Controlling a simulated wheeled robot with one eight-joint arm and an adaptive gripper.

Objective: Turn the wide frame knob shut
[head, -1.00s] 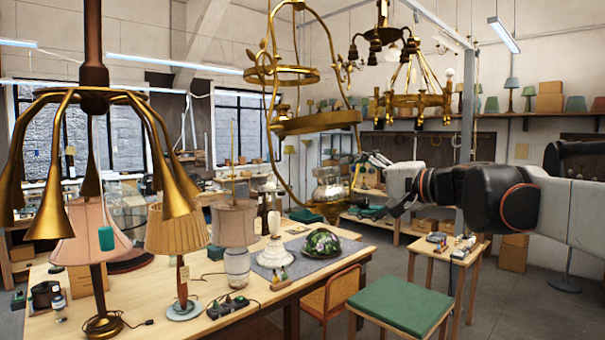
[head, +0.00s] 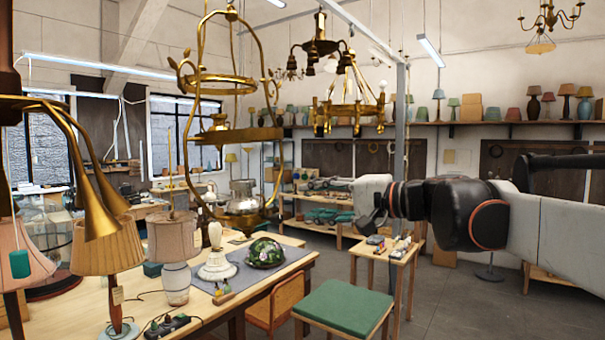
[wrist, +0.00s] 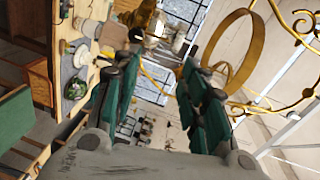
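A hanging brass lamp frame (head: 197,120) with rings, side rods and a silvery glass-and-metal font (head: 243,197) low inside it is left of centre in the head view. I cannot make out its knob. My gripper (head: 350,208) is right of the frame, apart from it in the picture. In the wrist view my gripper (wrist: 160,75) has its green-padded fingers wide apart, with nothing between them. A brass ring (wrist: 256,52) shows beyond the right finger.
A workbench (head: 285,262) with lamps and a flower-patterned glass shade (head: 266,252) is below the frame. A green-topped stool (head: 343,308) and a small side table (head: 405,255) stand to the right. Another brass chandelier (head: 357,108) hangs behind. A brass multi-arm fixture (head: 70,150) is at the left.

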